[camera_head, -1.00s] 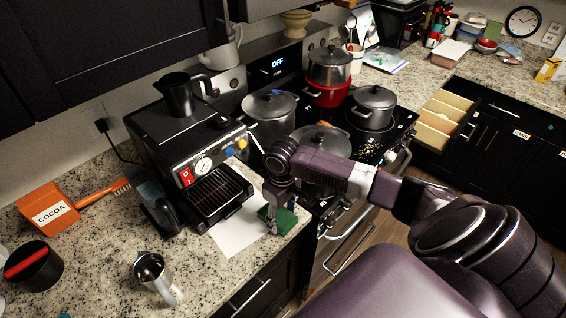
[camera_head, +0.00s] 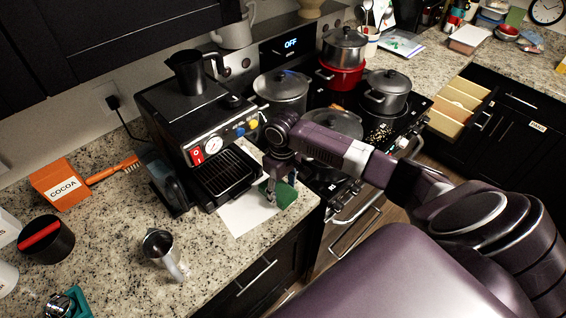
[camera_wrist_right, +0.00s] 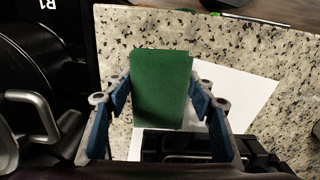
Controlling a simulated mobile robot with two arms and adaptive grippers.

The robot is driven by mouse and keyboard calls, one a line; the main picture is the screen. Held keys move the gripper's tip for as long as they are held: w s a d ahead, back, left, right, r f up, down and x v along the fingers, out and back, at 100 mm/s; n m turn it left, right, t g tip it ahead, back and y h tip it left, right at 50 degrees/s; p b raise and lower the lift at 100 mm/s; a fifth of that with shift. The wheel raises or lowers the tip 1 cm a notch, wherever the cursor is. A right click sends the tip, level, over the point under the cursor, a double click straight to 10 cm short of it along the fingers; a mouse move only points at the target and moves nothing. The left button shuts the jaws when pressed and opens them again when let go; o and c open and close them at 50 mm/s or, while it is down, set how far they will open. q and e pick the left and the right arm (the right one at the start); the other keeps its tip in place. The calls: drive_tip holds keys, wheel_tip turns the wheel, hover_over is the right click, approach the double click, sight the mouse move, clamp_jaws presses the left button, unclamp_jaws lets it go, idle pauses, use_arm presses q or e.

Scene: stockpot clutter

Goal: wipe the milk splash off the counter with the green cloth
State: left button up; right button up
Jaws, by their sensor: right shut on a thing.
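The green cloth (camera_head: 286,196) is a thick, flat rectangular pad at the counter's front corner, right of the coffee machine. My right gripper (camera_head: 277,192) is shut on it from above. In the right wrist view the cloth (camera_wrist_right: 162,85) sits between the two blue-padded fingers of the gripper (camera_wrist_right: 160,105). I cannot tell whether it touches the counter. A flat white patch (camera_head: 242,215) with straight edges, like a paper sheet, lies beside and partly behind the cloth; it also shows in the wrist view (camera_wrist_right: 240,95). I make out no distinct milk splash. My left gripper is out of view.
The coffee machine (camera_head: 195,130) stands close left of my right gripper. The stove with a grey pot (camera_head: 386,92) and a red pot (camera_head: 341,76) is to the right. A drawer (camera_head: 458,105) is open.

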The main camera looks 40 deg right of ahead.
drive_tip(key=shift+w+r, duration=0.1)
drive_tip(key=shift+r, duration=0.6)
drive_tip(key=shift+s+a+r, duration=0.1)
drive_tip(key=shift+s+a, duration=0.1)
drive_tip(key=shift+a, duration=0.25)
drive_tip(key=s+a, duration=0.1)
drive_tip(key=a, duration=1.1)
drive_tip(key=s+a, duration=0.1)
drive_tip(key=a, duration=0.6)
drive_tip(key=shift+s, duration=0.3)
drive_tip(key=shift+d, duration=0.1)
